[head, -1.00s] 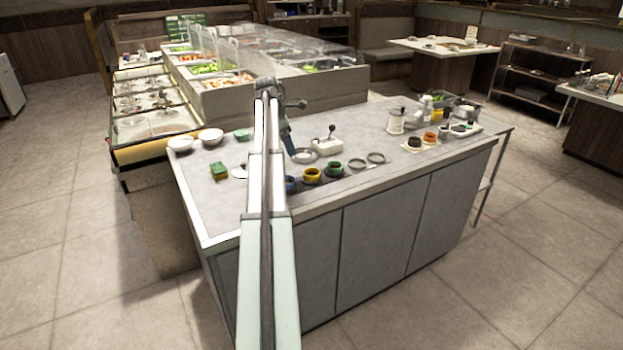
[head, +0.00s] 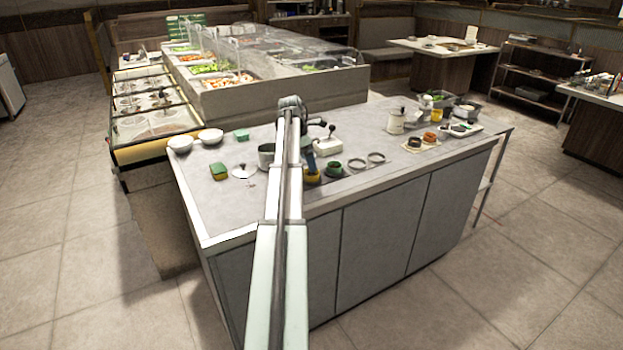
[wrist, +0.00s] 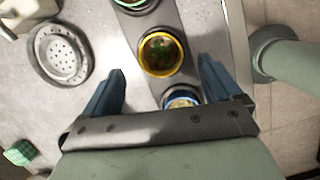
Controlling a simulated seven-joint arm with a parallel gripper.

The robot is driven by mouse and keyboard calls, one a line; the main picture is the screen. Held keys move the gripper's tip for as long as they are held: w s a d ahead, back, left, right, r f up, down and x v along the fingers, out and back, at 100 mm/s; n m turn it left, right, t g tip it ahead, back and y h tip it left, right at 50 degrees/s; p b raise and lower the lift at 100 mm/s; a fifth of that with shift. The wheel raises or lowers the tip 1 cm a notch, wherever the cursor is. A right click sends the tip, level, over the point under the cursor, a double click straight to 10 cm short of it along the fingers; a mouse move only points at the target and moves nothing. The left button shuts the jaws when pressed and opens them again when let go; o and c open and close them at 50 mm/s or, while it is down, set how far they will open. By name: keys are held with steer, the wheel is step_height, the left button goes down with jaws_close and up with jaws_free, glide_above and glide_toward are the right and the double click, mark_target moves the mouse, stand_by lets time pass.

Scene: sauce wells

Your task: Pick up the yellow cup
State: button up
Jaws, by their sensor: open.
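The yellow cup (wrist: 160,54) stands in the dark strip, with green and dark contents showing inside its rim. In the head view the yellow cup (head: 312,179) is partly hidden by my gripper. My gripper (wrist: 162,68) is open, with one blue finger on each side of the strip. The cup appears just ahead of the fingertips in the wrist view, with nothing held. In the head view my gripper (head: 309,160) is above and beside the cup; I cannot tell the height gap.
The green cup (head: 334,169) is on one side of the yellow cup, the blue cup (wrist: 181,99) on the other, between my fingers. Two empty rings (head: 356,163) continue the row. A white block with a black knob (head: 328,146) stands behind.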

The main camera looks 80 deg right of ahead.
steer(key=shift+x, duration=2.6)
steer(key=shift+w+a, duration=0.1)
steer(key=c, duration=1.1)
step_height(320, 180, up, 10)
